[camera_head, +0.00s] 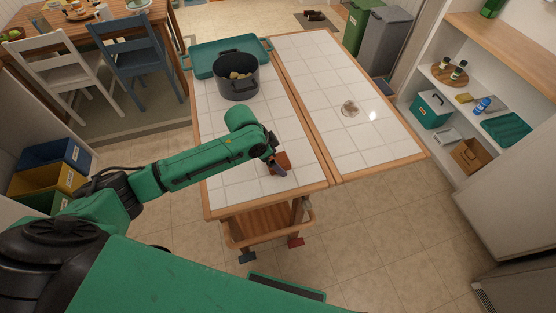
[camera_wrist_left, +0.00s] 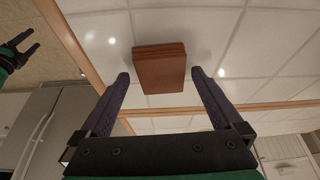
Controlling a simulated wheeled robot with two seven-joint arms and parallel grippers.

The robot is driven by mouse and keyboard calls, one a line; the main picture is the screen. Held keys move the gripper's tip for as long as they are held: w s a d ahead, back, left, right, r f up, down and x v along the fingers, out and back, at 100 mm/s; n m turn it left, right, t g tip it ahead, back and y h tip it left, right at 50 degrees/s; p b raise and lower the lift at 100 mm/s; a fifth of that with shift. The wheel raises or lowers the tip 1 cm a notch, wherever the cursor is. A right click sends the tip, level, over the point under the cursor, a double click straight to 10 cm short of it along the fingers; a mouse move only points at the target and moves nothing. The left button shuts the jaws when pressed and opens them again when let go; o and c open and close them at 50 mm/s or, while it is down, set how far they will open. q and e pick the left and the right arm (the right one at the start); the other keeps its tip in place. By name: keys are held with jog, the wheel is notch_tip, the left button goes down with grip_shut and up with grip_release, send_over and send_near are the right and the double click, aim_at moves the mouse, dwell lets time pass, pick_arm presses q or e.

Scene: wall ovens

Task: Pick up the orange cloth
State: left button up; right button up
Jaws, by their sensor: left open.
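The orange cloth (camera_head: 284,157) is a small folded, brownish-orange stack on the white tiled top of the island. In the left wrist view the cloth (camera_wrist_left: 160,68) lies flat, just beyond and between my fingertips. My left gripper (camera_head: 277,168) is over the island at the cloth and partly covers it in the head view. In the left wrist view the left gripper (camera_wrist_left: 160,76) is open, its dark fingers on either side of the cloth's near end with gaps to it. My right gripper (camera_wrist_left: 22,48) shows at the left edge of that view with its fingers apart and empty.
A dark pot (camera_head: 238,83) with yellowish pieces stands farther back on the island, by a teal tray (camera_head: 203,62). The tiles around the cloth are clear. Shelves (camera_head: 465,110) stand at right.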

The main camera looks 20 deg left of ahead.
pick_arm(q)
jog(key=c, duration=1.3)
pick_arm(e)
jog(key=shift+s+f, duration=0.1)
jog(key=shift+s, duration=0.75)
pick_arm(q)
jog(key=shift+r, duration=0.1)
pick_arm(e)
jog(key=shift+d, duration=0.1)
pick_arm(q)
notch_tip(320, 180, up, 20)
jog(key=shift+f+b, duration=0.1)
jog(key=shift+b, duration=1.05)
pick_arm(e)
notch_tip(320, 180, down, 2)
jog(key=shift+w+f, duration=0.1)
jog(key=shift+w, duration=0.05)
